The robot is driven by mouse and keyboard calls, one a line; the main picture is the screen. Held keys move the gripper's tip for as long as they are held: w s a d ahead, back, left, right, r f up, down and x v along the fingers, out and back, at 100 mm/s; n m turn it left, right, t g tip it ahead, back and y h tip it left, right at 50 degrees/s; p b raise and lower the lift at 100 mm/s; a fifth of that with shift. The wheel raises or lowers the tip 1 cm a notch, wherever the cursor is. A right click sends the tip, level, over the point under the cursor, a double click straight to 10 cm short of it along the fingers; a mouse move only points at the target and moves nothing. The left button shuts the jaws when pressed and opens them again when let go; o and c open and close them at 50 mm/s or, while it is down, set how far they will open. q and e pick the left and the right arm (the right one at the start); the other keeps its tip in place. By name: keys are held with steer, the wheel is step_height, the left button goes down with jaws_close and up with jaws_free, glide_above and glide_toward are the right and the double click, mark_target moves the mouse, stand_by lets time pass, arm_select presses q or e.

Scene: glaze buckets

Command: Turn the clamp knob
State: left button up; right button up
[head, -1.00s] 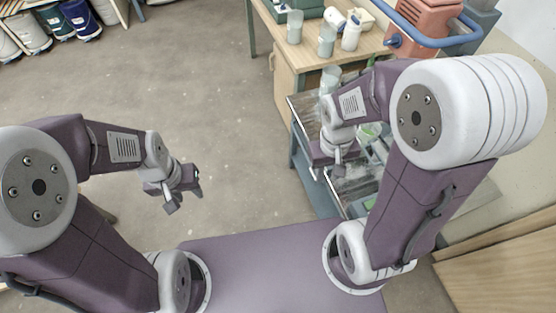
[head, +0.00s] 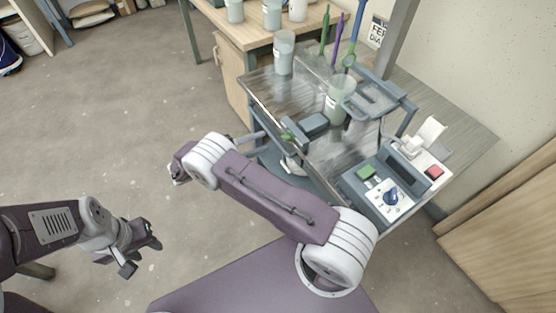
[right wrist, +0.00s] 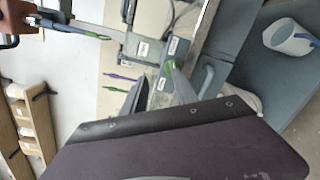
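A grey mixing stand (head: 365,98) with a clear cup of pale green glaze (head: 338,100) is on the cart. Its control box carries a blue pointed knob (head: 390,195) on a white dial plate. A dark grey block with a green part (head: 290,138) sits at the cart's left edge; I cannot tell which part is the clamp knob. My right gripper (head: 177,172) is left of the cart, partly hidden by its wrist. In the right wrist view its fingers (right wrist: 158,95) stand apart with nothing clearly held. My left gripper (head: 142,252) is open and empty over the floor.
A wooden table (head: 262,35) with several cups stands behind the cart (head: 265,85). Green and purple tools (head: 338,38) stand at the cart's back. A red button (head: 434,172) is on the machine's right.

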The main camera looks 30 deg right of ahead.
glide_toward(283, 139)
steer(key=f, duration=0.1)
steer(key=shift+n+t+h, duration=0.4)
steer(key=shift+n+t, duration=0.1)
steer(key=shift+t, duration=0.1)
steer(key=d, duration=0.8)
steer(key=shift+w+d, duration=0.1)
steer(key=shift+d, duration=0.1)
jaws_close()
